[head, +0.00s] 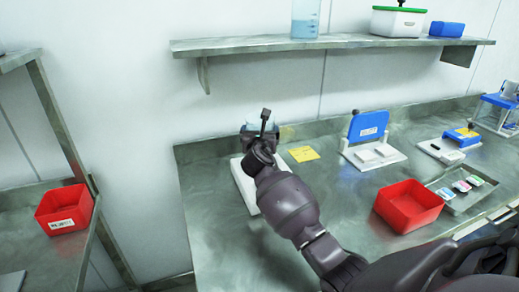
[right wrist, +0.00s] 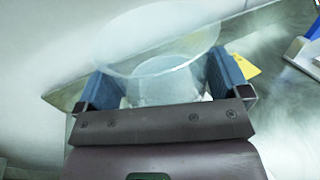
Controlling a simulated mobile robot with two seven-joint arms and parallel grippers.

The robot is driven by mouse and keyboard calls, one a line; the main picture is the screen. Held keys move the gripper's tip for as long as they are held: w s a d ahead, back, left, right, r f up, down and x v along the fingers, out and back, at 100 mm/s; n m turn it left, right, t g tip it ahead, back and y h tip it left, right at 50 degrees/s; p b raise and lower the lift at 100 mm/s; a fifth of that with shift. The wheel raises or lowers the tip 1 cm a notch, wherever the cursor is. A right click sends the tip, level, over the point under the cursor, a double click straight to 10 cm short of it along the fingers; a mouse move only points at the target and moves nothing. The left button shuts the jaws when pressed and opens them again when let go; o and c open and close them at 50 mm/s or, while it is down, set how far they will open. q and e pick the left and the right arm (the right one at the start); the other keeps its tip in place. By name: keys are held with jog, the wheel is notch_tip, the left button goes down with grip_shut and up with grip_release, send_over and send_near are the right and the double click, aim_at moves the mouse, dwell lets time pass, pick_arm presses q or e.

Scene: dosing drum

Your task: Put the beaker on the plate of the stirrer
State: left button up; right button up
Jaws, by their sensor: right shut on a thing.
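A clear, round beaker (right wrist: 160,45) sits between the two blue-padded jaws of my right gripper (right wrist: 155,88) in the right wrist view. The gripper is shut on it. In the head view my right gripper (head: 262,130) is over the back left of the steel bench, and it and the arm hide most of the beaker. A white flat-topped unit (head: 243,186), seemingly the stirrer, lies below and beside the gripper, partly covered by my arm. I cannot tell whether the beaker touches it. My left gripper is out of view.
A yellow note (head: 303,154) lies right of the gripper. Further right are a blue and white device (head: 369,128), a red bin (head: 408,206) and a metal tray (head: 463,204). A wall shelf (head: 335,44) is above. Another red bin (head: 65,210) stands on the left rack.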

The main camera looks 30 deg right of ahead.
notch_tip(320, 180, down, 5)
jog(key=shift+r+b, duration=0.1)
jog(key=shift+b, duration=0.7)
jog(key=shift+f, duration=0.25)
jog(key=o, duration=1)
jog(key=shift+f, duration=0.25)
jog(key=shift+c, duration=0.2)
jog(key=shift+o, duration=0.3)
